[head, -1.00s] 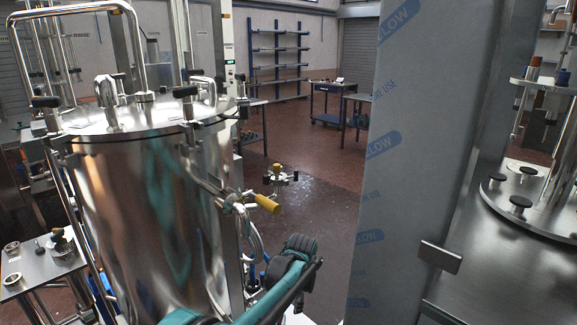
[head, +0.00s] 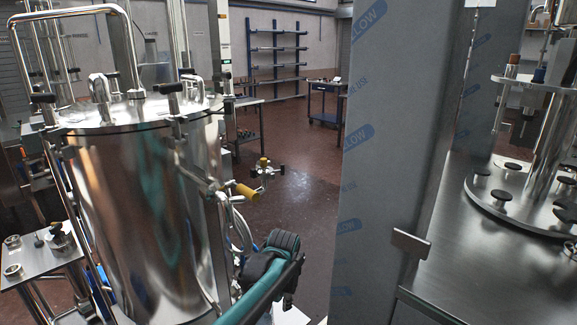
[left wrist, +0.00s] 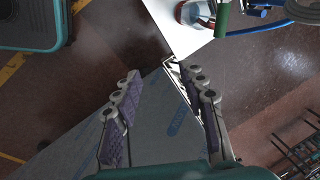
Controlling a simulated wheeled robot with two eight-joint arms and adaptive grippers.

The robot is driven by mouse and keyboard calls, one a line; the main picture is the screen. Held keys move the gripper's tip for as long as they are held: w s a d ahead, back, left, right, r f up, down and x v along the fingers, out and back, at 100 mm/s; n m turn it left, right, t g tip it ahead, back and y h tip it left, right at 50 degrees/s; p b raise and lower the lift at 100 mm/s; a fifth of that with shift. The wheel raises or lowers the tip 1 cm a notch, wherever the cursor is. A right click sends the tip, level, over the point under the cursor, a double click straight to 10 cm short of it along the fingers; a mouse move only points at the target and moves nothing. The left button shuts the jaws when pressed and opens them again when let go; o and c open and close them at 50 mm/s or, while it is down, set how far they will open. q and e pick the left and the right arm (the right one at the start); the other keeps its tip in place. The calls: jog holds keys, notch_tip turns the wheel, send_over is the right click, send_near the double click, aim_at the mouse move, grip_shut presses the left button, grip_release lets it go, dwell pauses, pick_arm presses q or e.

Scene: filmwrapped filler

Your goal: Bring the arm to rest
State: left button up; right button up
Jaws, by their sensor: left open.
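My left arm comes in from the bottom of the head view, a teal link ending in the dark left gripper (head: 283,262). In the head view it is beside the large steel tank (head: 145,215) and left of the film-wrapped grey panel (head: 385,160). In the left wrist view, the left gripper (left wrist: 165,100) has its two purple-padded fingers spread apart with nothing between them. The film-wrapped surface (left wrist: 150,125) shows below and between the fingers, and I cannot tell whether they touch it. My right gripper is not in view.
A valve with a yellow handle (head: 246,192) sticks out from the tank towards the left gripper. A small steel table with fittings (head: 40,262) is at the left. Red-brown floor (head: 300,190) lies open behind.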

pick_arm(q)
jog(key=s+a+r+n+t, duration=0.1)
jog(key=s+a+r+n, duration=0.35)
jog(key=s+a, duration=0.2)
jog(key=s+a+n+t, duration=0.1)
jog(key=s+a+n, duration=0.3)
jog(key=s, duration=0.6)
jog(key=s+a+n+t, duration=0.2)
jog(key=s+a+n, duration=0.2)
jog(key=s, duration=0.5)
jog(key=shift+s+a+f, duration=0.3)
jog(key=shift+s+a, duration=0.1)
jog(key=shift+a, duration=0.5)
jog(key=shift+n, duration=0.25)
